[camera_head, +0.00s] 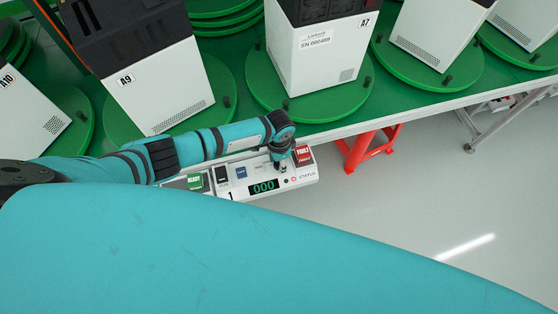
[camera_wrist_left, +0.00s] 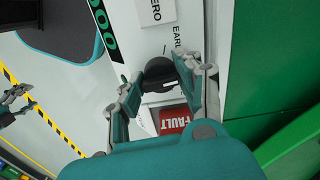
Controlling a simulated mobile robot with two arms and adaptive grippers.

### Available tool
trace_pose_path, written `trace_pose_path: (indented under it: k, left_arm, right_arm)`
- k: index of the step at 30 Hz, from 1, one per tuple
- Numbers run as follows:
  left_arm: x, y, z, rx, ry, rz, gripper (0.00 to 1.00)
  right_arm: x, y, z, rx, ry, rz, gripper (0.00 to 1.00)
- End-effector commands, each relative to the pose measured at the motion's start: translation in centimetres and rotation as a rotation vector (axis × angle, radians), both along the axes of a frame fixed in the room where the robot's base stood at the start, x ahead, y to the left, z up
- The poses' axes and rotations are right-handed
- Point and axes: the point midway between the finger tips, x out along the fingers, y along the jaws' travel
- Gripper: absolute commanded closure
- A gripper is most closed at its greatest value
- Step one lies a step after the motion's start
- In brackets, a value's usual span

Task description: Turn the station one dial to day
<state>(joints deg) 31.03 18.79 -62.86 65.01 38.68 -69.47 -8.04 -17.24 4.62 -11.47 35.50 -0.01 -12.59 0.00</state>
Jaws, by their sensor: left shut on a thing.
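The station one panel (camera_head: 305,179) is a white box marked 1 along the table's front edge. Its black dial (camera_wrist_left: 158,74) sits between the fingers of my left gripper (camera_wrist_left: 163,88), which is shut on it. A pale mark shows on the dial, but I cannot tell which setting it points to. A label beginning EARL is printed beside the dial; a day label is not readable. In the head view my left gripper (camera_head: 281,165) points down onto the panel and hides the dial. My right gripper (camera_wrist_left: 14,105) shows small at the wrist view's left edge; its opening is unclear.
The panel carries a red FAULT button (camera_head: 303,155), a green READY button (camera_head: 195,183), a blue button (camera_head: 241,172) and a display (camera_head: 264,187) reading 000. White machines stand on green turntables (camera_head: 311,104) behind. A red stand (camera_head: 367,148) is right of the panel.

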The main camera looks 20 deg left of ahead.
Motion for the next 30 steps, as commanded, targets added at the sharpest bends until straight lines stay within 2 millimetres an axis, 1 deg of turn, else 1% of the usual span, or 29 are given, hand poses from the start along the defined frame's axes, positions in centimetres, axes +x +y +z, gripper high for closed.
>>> trace_pose_path:
  k: [9, 23, 24, 26, 30]
  left_arm:
    - [0.24, -0.01, 0.14, -0.001, -0.006, -0.091, 0.97]
    - [0.27, -0.05, 0.18, -0.001, -0.006, -0.102, 0.97]
    - [0.27, -0.05, 0.18, -0.001, -0.006, -0.102, 0.61]
    - [0.26, -0.04, 0.17, -0.001, -0.006, -0.102, 0.54]
    - [0.17, -0.04, 0.11, 0.0, -0.004, -0.102, 0.54]
  right_arm:
    - [0.05, 0.27, -0.04, 0.003, -0.001, -0.001, 0.36]
    - [0.08, 0.24, -0.04, 0.003, -0.001, -0.001, 0.36]
    - [0.09, 0.23, -0.04, 0.002, -0.002, -0.001, 0.36]
    - [0.1, 0.24, -0.04, 0.002, -0.002, -0.001, 0.36]
    - [0.1, 0.22, -0.04, 0.002, -0.002, -0.001, 0.36]
